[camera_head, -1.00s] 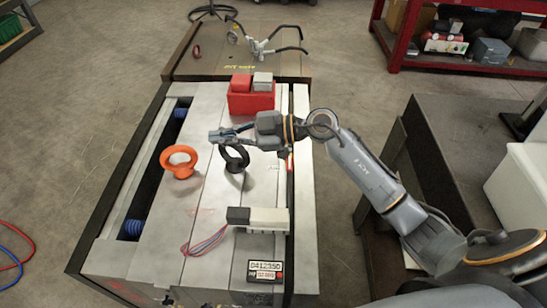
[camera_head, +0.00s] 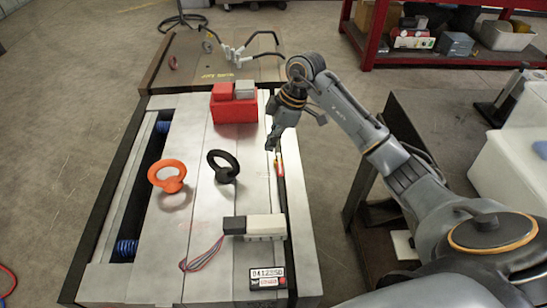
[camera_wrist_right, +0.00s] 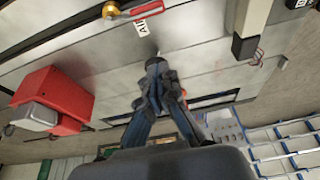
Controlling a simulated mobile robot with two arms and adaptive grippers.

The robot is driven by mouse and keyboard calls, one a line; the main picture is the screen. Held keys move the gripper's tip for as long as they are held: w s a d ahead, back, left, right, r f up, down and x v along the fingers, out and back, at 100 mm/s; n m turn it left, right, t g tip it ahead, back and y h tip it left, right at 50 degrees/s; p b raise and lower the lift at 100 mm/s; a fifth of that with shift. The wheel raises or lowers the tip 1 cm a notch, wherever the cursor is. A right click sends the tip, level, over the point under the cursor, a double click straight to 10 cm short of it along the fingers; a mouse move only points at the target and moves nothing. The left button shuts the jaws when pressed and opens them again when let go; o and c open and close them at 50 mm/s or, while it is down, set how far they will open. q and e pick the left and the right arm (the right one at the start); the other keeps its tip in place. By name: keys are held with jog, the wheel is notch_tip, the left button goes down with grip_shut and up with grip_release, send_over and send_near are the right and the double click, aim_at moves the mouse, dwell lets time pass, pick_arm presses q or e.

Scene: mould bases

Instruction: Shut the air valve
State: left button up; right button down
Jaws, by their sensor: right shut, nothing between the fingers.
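The air valve (camera_head: 279,162) is small in the head view, on the right edge of the mould base. In the right wrist view its brass body (camera_wrist_right: 111,10) and red lever (camera_wrist_right: 146,9) show at the top edge, beside a white label (camera_wrist_right: 150,21). The lever lies roughly along the mould's edge. My right gripper (camera_head: 270,147) points down with its fingers shut and empty, close to the valve in the head view. In the wrist view its fingertips (camera_wrist_right: 157,68) appear apart from the lever. My left gripper is out of view.
The mould base (camera_head: 195,230) carries an orange lifting ring (camera_head: 167,176), a black ring (camera_head: 223,166), a red box (camera_head: 234,107) and a grey-and-black connector (camera_head: 264,227) with loose wires. A dark bench (camera_head: 410,130) stands at the right. A red shelf (camera_head: 400,57) stands behind.

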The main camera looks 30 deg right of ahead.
aim_at(280, 168)
jog(key=p+x, duration=0.1)
jog(key=x, duration=0.8)
jog(key=shift+a+f+p, duration=0.2)
jog(key=shift+p, duration=0.1)
jog(key=d, duration=0.1)
jog(key=s+d+p, duration=0.1)
jog(key=d, duration=0.1)
jog(key=shift+s+f, duration=0.1)
jog(key=shift+s+d, duration=0.2)
jog(key=shift+d, duration=0.2)
jog(key=shift+s+d+n+p, duration=0.1)
jog(key=shift+d+n+p, duration=0.05)
jog(key=shift+n+p, duration=0.25)
